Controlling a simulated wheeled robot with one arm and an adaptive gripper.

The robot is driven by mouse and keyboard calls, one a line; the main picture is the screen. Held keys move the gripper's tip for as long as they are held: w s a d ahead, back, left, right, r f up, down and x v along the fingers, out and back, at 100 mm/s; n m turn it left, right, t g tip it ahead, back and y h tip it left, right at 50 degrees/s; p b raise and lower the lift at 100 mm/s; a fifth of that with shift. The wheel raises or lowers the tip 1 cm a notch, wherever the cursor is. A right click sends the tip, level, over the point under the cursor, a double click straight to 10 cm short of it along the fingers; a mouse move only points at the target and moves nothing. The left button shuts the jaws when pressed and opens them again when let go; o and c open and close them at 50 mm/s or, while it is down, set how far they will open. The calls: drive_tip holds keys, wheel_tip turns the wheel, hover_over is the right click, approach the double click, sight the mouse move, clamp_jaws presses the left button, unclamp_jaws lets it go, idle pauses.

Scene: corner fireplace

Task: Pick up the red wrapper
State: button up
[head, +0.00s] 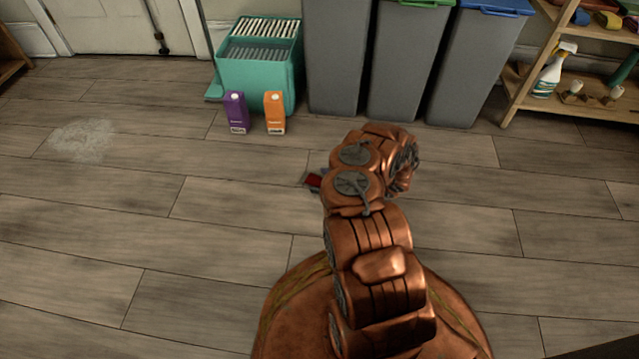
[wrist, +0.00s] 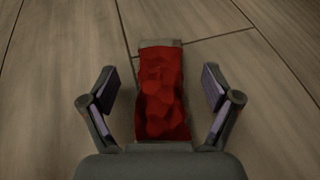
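The red wrapper (wrist: 162,95) lies on the wooden floor in the wrist view, crumpled, with a grey band at its far end. My gripper (wrist: 160,85) is open, with one finger on each side of the wrapper and a gap on both sides. In the head view a small part of the red wrapper (head: 314,181) shows just left of my arm; the rest is hidden behind the arm, and the gripper fingers do not show clearly there.
A purple carton (head: 236,112) and an orange carton (head: 274,112) stand on the floor before a teal box (head: 262,72). Grey bins (head: 405,60) line the wall. A wooden shelf (head: 565,100) holds a spray bottle (head: 553,70). A pale stain (head: 82,140) marks the floor at left. The floor around is mostly clear.

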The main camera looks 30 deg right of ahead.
sight(320, 181)
drive_tip(key=c, duration=0.8)
drive_tip(key=shift+r+p, duration=0.35)
drive_tip(key=shift+r, duration=0.15)
drive_tip(key=r+p, duration=0.2)
drive_tip(key=r, duration=0.1)
drive_tip(key=shift+s+a, duration=0.1)
drive_tip(key=shift+s, duration=0.2)
drive_tip(key=s+a+p, duration=0.1)
drive_tip(key=s+p, duration=0.1)
drive_tip(key=s, duration=0.3)
drive_tip(key=s+a+p, duration=0.1)
drive_tip(key=s, duration=0.4)
drive_tip(key=s+a+r+p, duration=0.1)
drive_tip(key=s+p, duration=0.1)
drive_tip(key=s, duration=0.3)
drive_tip(key=shift+s+p, duration=0.1)
drive_tip(key=shift+p, duration=0.2)
